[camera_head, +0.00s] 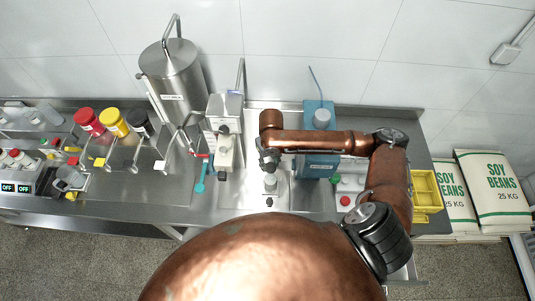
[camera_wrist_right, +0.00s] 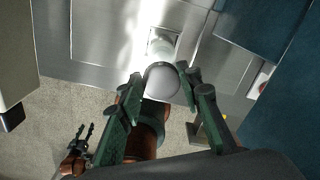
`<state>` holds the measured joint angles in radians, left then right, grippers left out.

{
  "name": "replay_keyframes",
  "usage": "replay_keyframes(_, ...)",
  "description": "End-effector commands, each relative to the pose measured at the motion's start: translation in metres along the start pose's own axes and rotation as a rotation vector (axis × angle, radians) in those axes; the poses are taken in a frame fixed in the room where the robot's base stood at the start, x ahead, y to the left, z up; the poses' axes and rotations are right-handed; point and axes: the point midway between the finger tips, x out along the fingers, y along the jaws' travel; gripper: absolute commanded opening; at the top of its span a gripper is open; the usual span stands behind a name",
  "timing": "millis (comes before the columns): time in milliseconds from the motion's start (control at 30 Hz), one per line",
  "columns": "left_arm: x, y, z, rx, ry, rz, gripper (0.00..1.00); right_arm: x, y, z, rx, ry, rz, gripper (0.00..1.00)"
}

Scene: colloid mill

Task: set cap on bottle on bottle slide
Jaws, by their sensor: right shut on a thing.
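In the right wrist view my right gripper (camera_wrist_right: 158,74) is shut on a round grey-white cap (camera_wrist_right: 161,84). The cap appears apart from the bottle; the exact gap is hard to judge. My left gripper (camera_wrist_right: 82,134) shows small and low in the right wrist view, its fingers spread and empty.
A steel tank (camera_head: 172,68) and a mill body (camera_head: 224,112) stand behind and left. A blue box (camera_head: 318,165) is close right of my gripper, with a button panel (camera_head: 346,190) beyond. Red, yellow and black-lidded jars (camera_head: 113,122) stand left. A yellow crate (camera_head: 426,190) stands right.

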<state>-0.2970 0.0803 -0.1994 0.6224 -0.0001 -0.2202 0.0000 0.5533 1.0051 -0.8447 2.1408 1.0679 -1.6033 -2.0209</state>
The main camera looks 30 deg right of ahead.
Motion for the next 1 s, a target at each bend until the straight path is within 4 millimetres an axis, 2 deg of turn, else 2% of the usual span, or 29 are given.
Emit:
replay_keyframes(100, -0.005, 0.000, -0.001, 0.000, 0.000, 0.000, 0.40, -0.001, -0.001, -0.002, -0.066, 0.002, 0.000, 0.25)
replay_keyframes(267, -0.001, 0.000, 0.001, 0.000, -0.001, 0.000, 0.40, 0.004, -0.002, -0.002, -0.085, 0.001, -0.001, 0.25)
replay_keyframes(467, 0.012, 0.001, 0.008, -0.001, -0.008, 0.000, 0.40, 0.016, -0.002, -0.002, -0.083, 0.001, -0.001, 0.25)
replay_keyframes(867, 0.049, 0.002, 0.013, -0.001, -0.010, 0.001, 0.40, 0.051, -0.002, -0.003, -0.083, 0.001, 0.000, 0.25)
replay_keyframes(1000, 0.051, 0.003, 0.013, 0.000, -0.009, 0.001, 0.40, 0.059, -0.002, -0.002, -0.082, 0.001, -0.001, 0.25)
